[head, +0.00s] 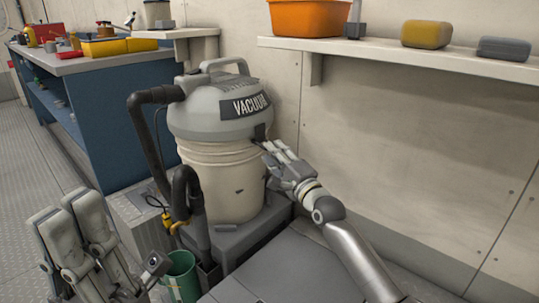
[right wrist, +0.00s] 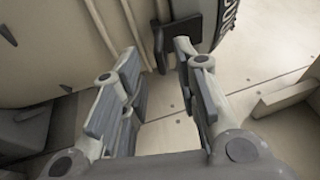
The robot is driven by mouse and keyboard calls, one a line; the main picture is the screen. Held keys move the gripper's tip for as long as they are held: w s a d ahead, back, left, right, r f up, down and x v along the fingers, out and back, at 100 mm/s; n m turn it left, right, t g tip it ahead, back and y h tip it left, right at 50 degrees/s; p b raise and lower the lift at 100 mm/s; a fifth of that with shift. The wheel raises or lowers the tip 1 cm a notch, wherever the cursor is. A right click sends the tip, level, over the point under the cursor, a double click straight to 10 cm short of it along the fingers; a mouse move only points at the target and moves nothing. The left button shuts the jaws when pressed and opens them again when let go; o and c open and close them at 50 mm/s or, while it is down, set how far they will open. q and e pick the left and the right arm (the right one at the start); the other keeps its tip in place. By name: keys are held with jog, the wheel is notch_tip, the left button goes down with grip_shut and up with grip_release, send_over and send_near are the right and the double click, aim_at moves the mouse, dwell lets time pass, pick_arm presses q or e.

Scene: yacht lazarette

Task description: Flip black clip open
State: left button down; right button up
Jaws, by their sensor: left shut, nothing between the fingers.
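The vacuum (head: 215,115) is a grey-lidded unit on a cream drum. Its black clip (head: 260,132) sits at the lid's right edge, partly hidden by my right gripper (head: 272,148). In the right wrist view the black clip (right wrist: 178,27) hangs against the drum, with a narrow arm down its left side. There my right gripper (right wrist: 157,55) is open and empty, its fingertips pointing at the clip's lower part; I cannot tell if they touch it. My left gripper (head: 62,205) is shut and empty at the lower left, away from the vacuum.
The vacuum stands on a grey step (head: 250,232) by the wall. A black hose (head: 140,140) loops down its left side near a green bucket (head: 182,276). A shelf (head: 390,55) with an orange tub (head: 305,18) runs above right. A blue workbench (head: 110,115) stands left.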

aim_at(263, 137)
jog(key=shift+b+x, duration=0.5)
jog(key=shift+x, duration=1.05)
